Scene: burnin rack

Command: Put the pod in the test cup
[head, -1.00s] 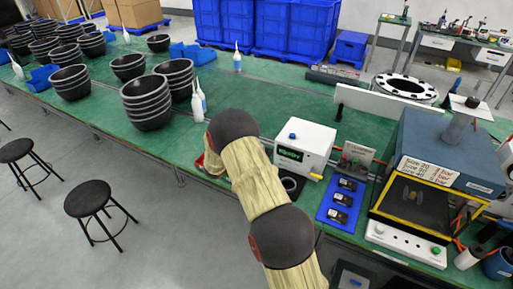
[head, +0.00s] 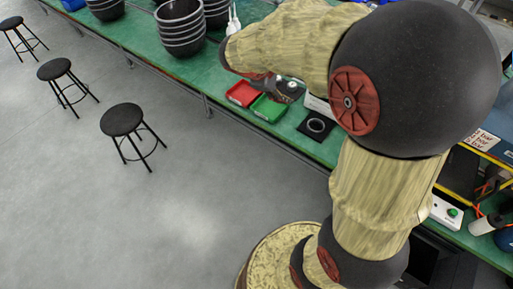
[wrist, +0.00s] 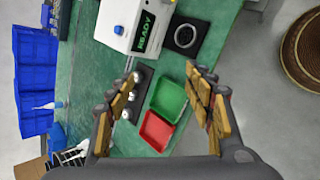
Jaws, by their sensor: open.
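In the wrist view my gripper (wrist: 162,75) is open and empty, its two fingers spread above the bench. Small silver round pieces, which look like the pods (wrist: 125,114), sit on a dark strip beside and partly behind the left finger. The test cup looks like the black square with a pale ring (wrist: 184,36), beyond the fingertips; it also shows in the head view (head: 316,125). I see nothing in its ring. In the head view my arm covers much of the bench, and the finger opening is hard to make out.
A green tray (wrist: 170,96) and a red tray (wrist: 156,131) lie between the fingers' lines, beside the dark strip. A white box reading READY (wrist: 130,22) stands by the ring. Stacked black bowls (head: 180,30) stand further left on the bench.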

